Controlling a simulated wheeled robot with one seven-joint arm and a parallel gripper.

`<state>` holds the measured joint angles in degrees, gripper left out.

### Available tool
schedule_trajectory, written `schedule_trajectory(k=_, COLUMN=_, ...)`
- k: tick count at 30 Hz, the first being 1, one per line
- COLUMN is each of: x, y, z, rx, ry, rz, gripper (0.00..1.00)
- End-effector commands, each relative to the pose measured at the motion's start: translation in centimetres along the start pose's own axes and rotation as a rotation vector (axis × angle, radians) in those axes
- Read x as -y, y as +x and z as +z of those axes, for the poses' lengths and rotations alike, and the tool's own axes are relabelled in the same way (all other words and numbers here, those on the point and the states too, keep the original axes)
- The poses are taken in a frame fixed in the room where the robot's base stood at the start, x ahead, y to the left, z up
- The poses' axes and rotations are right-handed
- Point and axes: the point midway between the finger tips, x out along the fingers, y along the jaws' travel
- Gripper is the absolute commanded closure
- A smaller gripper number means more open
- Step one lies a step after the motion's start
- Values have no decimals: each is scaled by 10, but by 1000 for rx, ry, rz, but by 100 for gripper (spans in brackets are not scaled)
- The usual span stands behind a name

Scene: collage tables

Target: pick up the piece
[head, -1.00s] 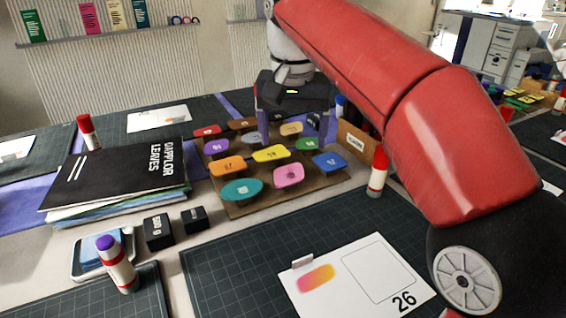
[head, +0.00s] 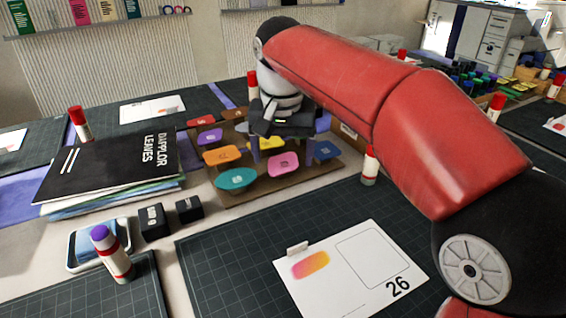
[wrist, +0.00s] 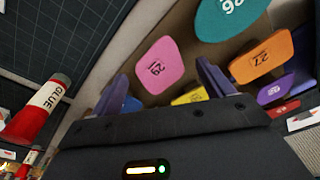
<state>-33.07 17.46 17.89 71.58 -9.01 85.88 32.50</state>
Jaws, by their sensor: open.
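Several flat coloured pieces with numbers lie on a brown board. A pink piece (head: 284,165) is near the board's front, between a teal piece (head: 236,179) and a blue piece (head: 324,150). My gripper (head: 287,143) is open and empty, low above the board. It partly hides the yellow piece (head: 268,143) and covers pieces behind. In the wrist view the pink piece (wrist: 165,62) shows just beyond the gap between my fingers (wrist: 165,85). The yellow piece (wrist: 190,96) shows partly between them. The teal piece (wrist: 230,15) and orange piece (wrist: 262,55) are to the right.
A card marked 26 (head: 350,275) lies on the dark cutting mat (head: 230,270) in front. A glue stick (head: 370,167) stands right of the board.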

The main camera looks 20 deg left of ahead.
Motion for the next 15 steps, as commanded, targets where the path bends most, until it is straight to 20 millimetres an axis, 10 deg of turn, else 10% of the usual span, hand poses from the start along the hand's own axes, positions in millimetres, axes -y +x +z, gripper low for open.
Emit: schedule_trajectory(k=15, x=0, y=5, z=1, rx=0, ry=0, rz=0, gripper=20)
